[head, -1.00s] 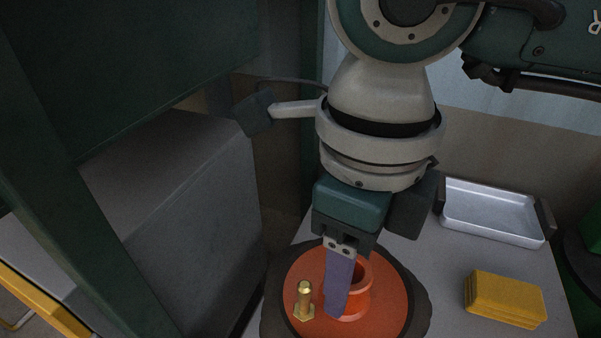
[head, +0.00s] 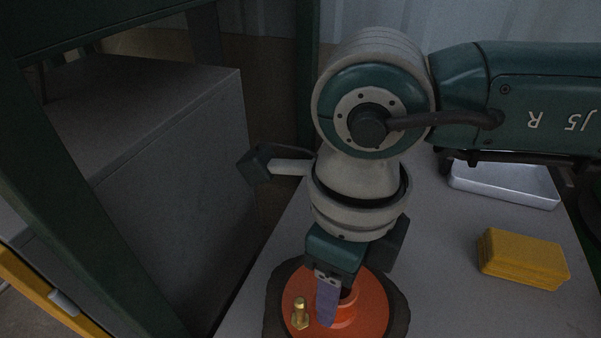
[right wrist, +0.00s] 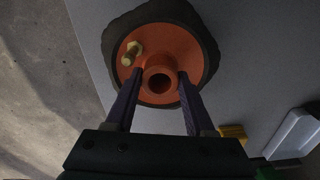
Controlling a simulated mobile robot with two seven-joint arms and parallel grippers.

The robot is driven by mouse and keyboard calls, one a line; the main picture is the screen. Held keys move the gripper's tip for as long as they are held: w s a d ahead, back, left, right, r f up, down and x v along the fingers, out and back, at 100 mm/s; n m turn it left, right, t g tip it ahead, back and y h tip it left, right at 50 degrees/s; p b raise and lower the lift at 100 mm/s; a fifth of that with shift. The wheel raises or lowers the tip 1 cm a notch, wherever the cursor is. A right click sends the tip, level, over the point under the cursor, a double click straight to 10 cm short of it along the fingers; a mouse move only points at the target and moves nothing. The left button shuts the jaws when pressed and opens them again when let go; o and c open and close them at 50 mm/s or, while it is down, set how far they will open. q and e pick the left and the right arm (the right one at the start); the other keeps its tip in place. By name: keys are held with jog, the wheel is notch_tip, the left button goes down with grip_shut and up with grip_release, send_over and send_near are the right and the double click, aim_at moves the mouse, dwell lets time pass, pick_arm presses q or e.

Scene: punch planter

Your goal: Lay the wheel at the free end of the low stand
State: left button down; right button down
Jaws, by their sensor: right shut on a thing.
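The wheel (head: 374,300) is an orange disc with a dark, rough tyre and a raised tube-like hub. My right gripper (head: 338,312) points down and is shut on this hub. In the right wrist view the wheel (right wrist: 188,45) has one finger of the gripper (right wrist: 160,78) on each side of the hub. A brass bolt (head: 299,316) stands up from the wheel's face. The wheel is over a flat grey top (head: 450,290), perhaps the low stand; I cannot tell whether they touch. My left gripper is not in view.
A yellow block (head: 522,258) lies on the grey top at the right, with a silver tray (head: 507,184) behind it. A grey cabinet (head: 180,150) and a dark green post (head: 85,190) stand at the left. Bare grey top separates wheel and block.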

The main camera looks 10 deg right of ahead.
jog(key=shift+f, duration=0.25)
jog(key=shift+w, duration=0.1)
jog(key=c, duration=0.7)
grip_release()
jog(key=shift+f, duration=0.25)
jog(key=o, duration=0.4)
jog(key=shift+o, duration=0.2)
jog(key=shift+r, duration=0.1)
jog(key=shift+r, duration=0.3)
notch_tip(320, 180, up, 12)
jog(key=p, duration=0.6)
jog(key=shift+f, duration=0.2)
